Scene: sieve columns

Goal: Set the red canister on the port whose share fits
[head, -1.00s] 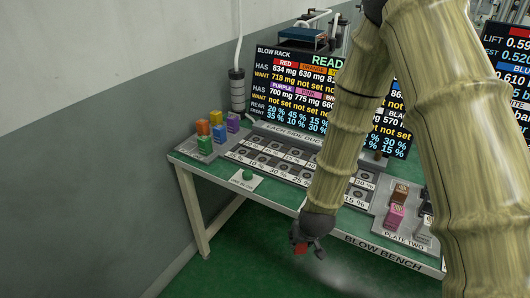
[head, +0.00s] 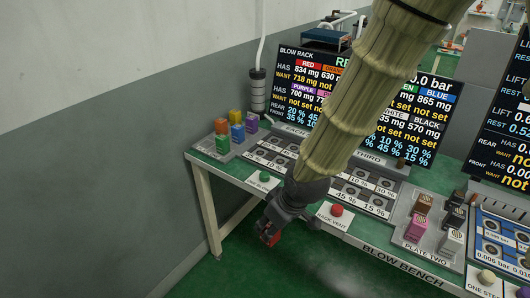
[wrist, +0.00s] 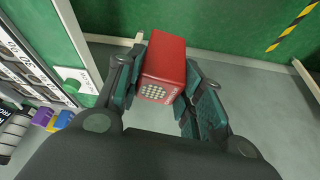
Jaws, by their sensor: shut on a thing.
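My gripper (head: 272,228) is shut on the red canister (head: 268,238), in front of the blow bench's front edge. In the wrist view the red canister (wrist: 163,66) sits between both fingers (wrist: 166,85), its pale dotted face towards the camera. The port panel (head: 270,150) has two rows of dark ports with share labels; 15 %, 45 % and 10 % are readable, and my arm covers several. The blow rack screen (head: 300,85) shows red: has 834 mg, want 718 mg. Other readable wants are not set. My arm hides its middle.
Orange, yellow, blue, green and purple canisters (head: 222,143) stand on a plate at the bench's left end. Plate two (head: 415,240) at right holds pink, brown, white and black ones. A green button (head: 264,176) and red rack vent button (head: 337,210) line the front. Floor is clear at left.

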